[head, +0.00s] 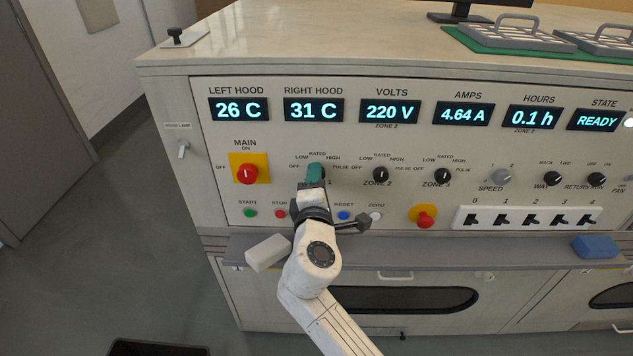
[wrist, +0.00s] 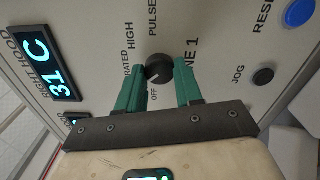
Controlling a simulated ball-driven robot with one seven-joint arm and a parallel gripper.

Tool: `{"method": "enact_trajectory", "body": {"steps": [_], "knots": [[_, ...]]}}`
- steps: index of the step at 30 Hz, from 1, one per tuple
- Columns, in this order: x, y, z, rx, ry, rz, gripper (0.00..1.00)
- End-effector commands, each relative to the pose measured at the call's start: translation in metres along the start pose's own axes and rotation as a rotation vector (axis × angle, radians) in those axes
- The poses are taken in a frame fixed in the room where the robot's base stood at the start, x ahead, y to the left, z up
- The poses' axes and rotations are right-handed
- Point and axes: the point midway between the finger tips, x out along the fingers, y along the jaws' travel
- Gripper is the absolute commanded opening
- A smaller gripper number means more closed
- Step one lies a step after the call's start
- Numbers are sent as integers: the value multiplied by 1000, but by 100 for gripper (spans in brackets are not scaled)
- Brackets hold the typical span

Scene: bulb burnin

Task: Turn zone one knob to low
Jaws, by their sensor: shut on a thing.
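The zone one knob (wrist: 159,68) is a round black knob on the panel below the right hood display. In the wrist view my gripper (wrist: 160,82) has its two green fingers on either side of it, shut on it. In the head view my gripper (head: 315,174) reaches up to the panel and its fingers hide most of the knob. OFF, RATED, HIGH and PULSE are readable around the knob in the wrist view; LOW is hidden there by a finger but readable in the head view. I cannot clearly tell where the knob points.
The zone two knob (head: 380,175) and zone three knob (head: 443,176) are to the right. The red main switch (head: 247,174) is left. Push buttons lie below, including blue RESET (head: 344,215). A ledge (head: 400,247) carries a white block (head: 268,253) and a blue block (head: 595,247).

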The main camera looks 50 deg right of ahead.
Motion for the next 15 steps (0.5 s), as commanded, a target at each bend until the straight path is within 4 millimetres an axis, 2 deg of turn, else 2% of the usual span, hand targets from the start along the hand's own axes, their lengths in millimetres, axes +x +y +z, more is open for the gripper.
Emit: {"method": "enact_trajectory", "body": {"steps": [6,7,15], "knots": [[0,-2,0,-2,-1,-4,5],[0,-2,0,-2,-1,-4,36],[0,-1,0,-2,-1,-2,61]]}}
